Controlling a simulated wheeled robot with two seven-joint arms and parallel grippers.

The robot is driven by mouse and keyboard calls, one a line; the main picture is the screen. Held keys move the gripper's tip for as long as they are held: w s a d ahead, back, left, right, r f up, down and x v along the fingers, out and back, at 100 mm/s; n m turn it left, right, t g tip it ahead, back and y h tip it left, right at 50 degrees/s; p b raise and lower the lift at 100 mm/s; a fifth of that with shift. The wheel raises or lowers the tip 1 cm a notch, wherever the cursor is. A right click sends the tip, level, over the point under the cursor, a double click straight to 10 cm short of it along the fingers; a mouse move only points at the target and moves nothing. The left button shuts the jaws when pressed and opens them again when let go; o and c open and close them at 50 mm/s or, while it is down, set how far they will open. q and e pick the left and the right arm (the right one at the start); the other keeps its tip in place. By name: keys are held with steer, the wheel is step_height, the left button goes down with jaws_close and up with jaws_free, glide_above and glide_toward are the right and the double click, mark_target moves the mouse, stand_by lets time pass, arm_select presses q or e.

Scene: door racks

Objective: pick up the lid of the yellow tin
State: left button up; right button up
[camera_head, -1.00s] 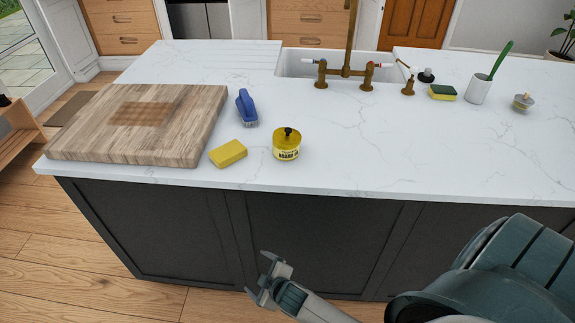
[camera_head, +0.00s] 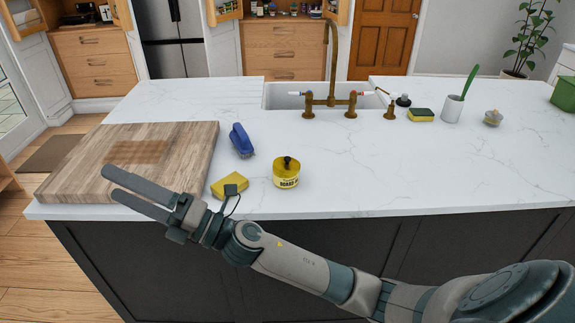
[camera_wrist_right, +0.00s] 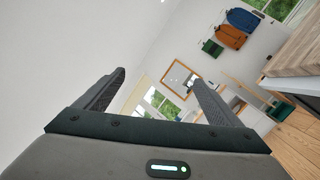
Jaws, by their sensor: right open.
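The yellow tin (camera_head: 286,178) stands upright on the white counter near its front edge. Its yellow lid (camera_head: 287,164), with a dark knob on top, sits on the tin. My right gripper (camera_head: 109,182) is open and empty, over the front part of the wooden board, left of the tin and pointing left, away from it. In the right wrist view both fingers (camera_wrist_right: 160,95) are apart with nothing between them; that view shows the wall and room, not the tin. My left gripper is not in view.
A yellow sponge (camera_head: 230,184) lies between my right wrist and the tin. A blue brush (camera_head: 241,140) lies behind it. The wooden board (camera_head: 180,140) covers the counter's left end. The sink and brass tap (camera_head: 331,60) are at the back. Counter right of the tin is clear.

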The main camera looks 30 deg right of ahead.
steer(key=s+a+f+n+g+y, duration=0.15)
steer(key=a+n+g, duration=0.25)
steer(key=n+g, duration=0.4)
steer(key=s+a+n+g, duration=0.3)
steer(key=n+g, duration=0.3)
steer(key=n, duration=0.4)
steer(key=w+d+f+n+g+h, duration=0.1)
steer(key=w+d+f+n+h, duration=0.5)
steer(key=d+f+n+h, duration=0.4)
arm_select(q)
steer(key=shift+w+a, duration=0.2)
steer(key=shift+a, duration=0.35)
arm_select(e)
steer(key=w+d+r+m+h, duration=0.1)
steer(key=w+d+r+h, duration=0.1)
steer(key=d, duration=0.8)
steer(key=w+d+r+m+t+h, duration=0.1)
steer(key=d+r+h, duration=0.4)
steer(key=d, duration=0.6)
steer(key=w+d+r+m+h, duration=0.1)
steer(key=w+d+r+h, duration=0.2)
steer(key=d+h, duration=0.3)
steer(key=d+r, duration=0.1)
steer(key=d, duration=0.4)
steer(key=shift+w+r, duration=0.15)
steer(key=shift+r, duration=0.05)
steer(key=shift+f+h, duration=0.15)
steer(key=shift+h, duration=0.1)
